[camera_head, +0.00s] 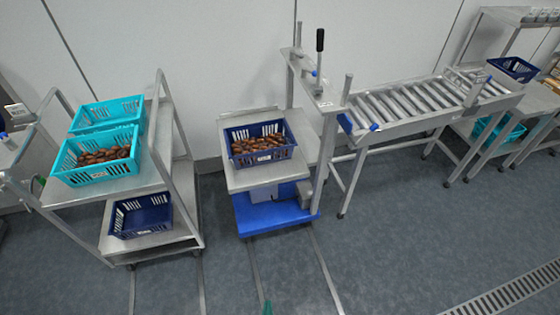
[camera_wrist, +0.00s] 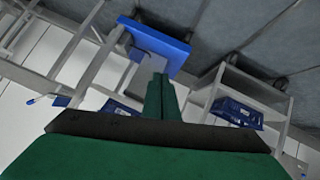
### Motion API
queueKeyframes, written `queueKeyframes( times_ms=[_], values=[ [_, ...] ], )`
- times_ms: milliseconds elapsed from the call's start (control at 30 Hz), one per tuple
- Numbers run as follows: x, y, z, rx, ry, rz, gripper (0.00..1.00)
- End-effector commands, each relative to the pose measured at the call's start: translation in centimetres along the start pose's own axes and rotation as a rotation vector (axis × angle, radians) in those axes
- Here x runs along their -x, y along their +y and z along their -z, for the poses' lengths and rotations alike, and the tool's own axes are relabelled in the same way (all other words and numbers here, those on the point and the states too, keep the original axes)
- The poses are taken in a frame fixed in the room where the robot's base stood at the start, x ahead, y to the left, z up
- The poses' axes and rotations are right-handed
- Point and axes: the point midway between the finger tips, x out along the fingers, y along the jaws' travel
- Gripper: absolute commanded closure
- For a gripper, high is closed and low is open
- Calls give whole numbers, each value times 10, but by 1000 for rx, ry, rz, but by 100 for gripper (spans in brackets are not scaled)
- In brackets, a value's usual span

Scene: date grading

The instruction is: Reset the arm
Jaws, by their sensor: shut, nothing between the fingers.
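My gripper (camera_wrist: 161,97) shows in the wrist view as green fingers closed together, with nothing held between them. The fingers point out over the floor toward the blue-based stand (camera_wrist: 158,45), clear of any object. In the head view only a small green tip (camera_head: 268,307) shows at the bottom edge; the rest of my arm is outside that picture.
A cart (camera_head: 120,190) at left holds two turquoise crates, the nearer (camera_head: 68,171) with dates, and an empty-looking blue crate (camera_head: 140,226) below. A blue crate of dates (camera_head: 262,157) sits on the middle stand. A roller conveyor (camera_head: 400,121) stands right. The front floor is open.

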Motion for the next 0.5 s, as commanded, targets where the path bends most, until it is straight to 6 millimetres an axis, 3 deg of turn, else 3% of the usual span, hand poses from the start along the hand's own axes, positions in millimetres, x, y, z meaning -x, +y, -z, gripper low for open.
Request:
queueKeyframes(
  times_ms=[33, 267, 500],
  values=[
    [22, 2, -1, -27, 16, 1, 100],
    [110, 21, 22, -155, 127, -7, 100],
    [204, 53, 64, -277, 245, -38, 100]
  ],
)
